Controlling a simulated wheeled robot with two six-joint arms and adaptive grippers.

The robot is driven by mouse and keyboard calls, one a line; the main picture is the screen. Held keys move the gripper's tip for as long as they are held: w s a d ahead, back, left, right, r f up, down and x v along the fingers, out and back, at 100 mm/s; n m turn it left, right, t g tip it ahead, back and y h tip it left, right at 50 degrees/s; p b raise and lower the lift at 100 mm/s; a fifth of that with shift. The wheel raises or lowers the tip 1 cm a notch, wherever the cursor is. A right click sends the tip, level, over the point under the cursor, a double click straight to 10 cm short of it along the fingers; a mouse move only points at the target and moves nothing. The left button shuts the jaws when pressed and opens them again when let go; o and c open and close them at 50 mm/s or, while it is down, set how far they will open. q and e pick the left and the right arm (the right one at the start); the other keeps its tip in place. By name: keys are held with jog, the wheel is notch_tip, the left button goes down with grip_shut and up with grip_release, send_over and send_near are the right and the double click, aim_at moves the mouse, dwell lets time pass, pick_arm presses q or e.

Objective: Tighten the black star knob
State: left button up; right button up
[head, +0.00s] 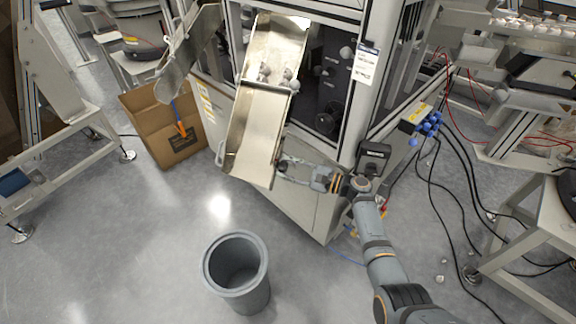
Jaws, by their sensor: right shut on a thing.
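My right gripper (287,170) reaches in from the right to the lower right side of the metal chute (257,140). It is shut on a small dark part at the chute's side, which looks like the black star knob (283,163). The fingers cover most of the knob, so its star shape and how far it is screwed in cannot be made out. The chute slopes down toward the front of the machine, with several grey caps (265,72) resting partway along it. My left gripper is not in view.
A grey bin (237,262) stands on the floor in front of the chute. An open cardboard box (150,115) is at the left. A second chute (188,55) is at upper left. Blue connectors and black cables (428,125) are at right. The floor at lower left is clear.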

jog(key=shift+m, duration=0.3)
jog(key=o, duration=1.2)
jog(key=shift+c, duration=0.2)
jog(key=shift+s+d, duration=0.1)
jog(key=shift+d, duration=0.05)
jog(key=v, duration=1.1)
jog(key=shift+s+d, duration=0.15)
jog(key=shift+d, duration=0.15)
jog(key=shift+f, duration=0.1)
